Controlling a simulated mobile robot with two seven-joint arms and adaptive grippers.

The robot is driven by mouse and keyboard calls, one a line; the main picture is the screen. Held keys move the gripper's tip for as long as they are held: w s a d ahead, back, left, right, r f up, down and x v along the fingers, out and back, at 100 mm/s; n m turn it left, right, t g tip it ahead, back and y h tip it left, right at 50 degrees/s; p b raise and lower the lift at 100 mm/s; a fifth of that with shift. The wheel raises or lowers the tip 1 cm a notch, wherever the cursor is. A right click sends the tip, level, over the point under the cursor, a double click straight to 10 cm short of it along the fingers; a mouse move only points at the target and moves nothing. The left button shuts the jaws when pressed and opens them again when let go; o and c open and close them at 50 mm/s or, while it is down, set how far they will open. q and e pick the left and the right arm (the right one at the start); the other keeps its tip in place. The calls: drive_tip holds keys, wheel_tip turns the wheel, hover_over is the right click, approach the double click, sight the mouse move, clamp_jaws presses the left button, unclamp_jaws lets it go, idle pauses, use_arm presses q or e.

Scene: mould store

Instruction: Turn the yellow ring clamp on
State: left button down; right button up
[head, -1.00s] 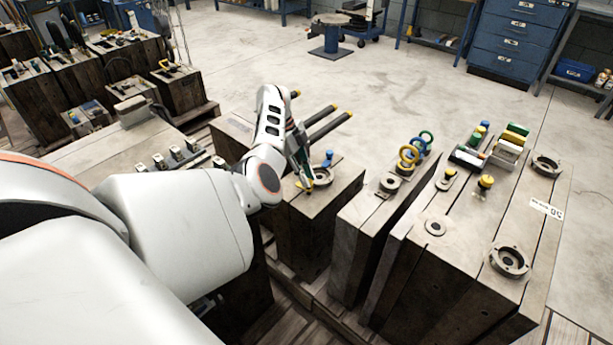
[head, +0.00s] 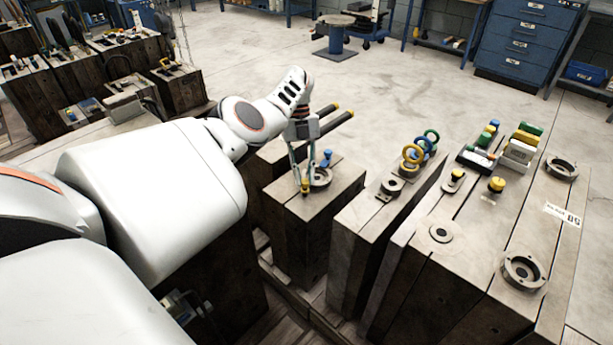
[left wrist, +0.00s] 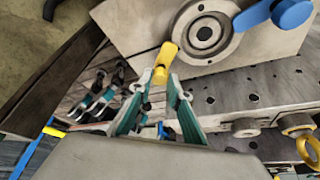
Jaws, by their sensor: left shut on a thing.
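The yellow ring clamp (head: 305,187) is a small yellow piece at the near-left side of a round metal ring (head: 321,177) on top of a dark steel-topped block. A blue clamp (head: 327,157) sits on the far side of the same ring. In the left wrist view the yellow clamp (left wrist: 166,56) lies by the ring's left edge, and the blue clamp (left wrist: 280,13) is at top right. My left gripper (head: 303,178) reaches down from above. Its two fingertips (left wrist: 160,79) are shut on the yellow clamp, covering part of it. My right gripper is not in view.
To the right, a block carries yellow, blue and green rings (head: 412,155). Further right, a larger block bears several small coloured fittings and a flanged ring (head: 524,271). Dark bars with yellow tips (head: 340,115) stick out behind my gripper. Open floor lies beyond.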

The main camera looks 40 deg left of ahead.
use_arm(q)
drive_tip(key=shift+f+m+g+b, duration=0.3)
drive_tip(key=shift+m+g, duration=0.1)
drive_tip(key=shift+m, duration=0.5)
drive_tip(key=shift+d+m+y, duration=0.15)
drive_tip(key=shift+m+y, duration=0.25)
drive_tip(key=shift+m, duration=0.1)
drive_tip(key=shift+r+m, duration=0.1)
drive_tip(key=shift+m, duration=0.2)
drive_tip(key=shift+d+m+g+y+b, duration=0.1)
drive_tip(key=shift+m+g+y+b, duration=0.25)
drive_tip(key=shift+m, duration=0.75)
drive_tip(key=shift+m+y, duration=0.25)
drive_tip(key=shift+m, duration=0.05)
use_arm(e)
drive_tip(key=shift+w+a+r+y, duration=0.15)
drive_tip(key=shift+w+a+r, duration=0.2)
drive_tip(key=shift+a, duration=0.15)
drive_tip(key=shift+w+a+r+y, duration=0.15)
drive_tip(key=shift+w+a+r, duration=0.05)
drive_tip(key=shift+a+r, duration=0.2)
use_arm(q)
drive_tip(key=shift+w+r, duration=0.1)
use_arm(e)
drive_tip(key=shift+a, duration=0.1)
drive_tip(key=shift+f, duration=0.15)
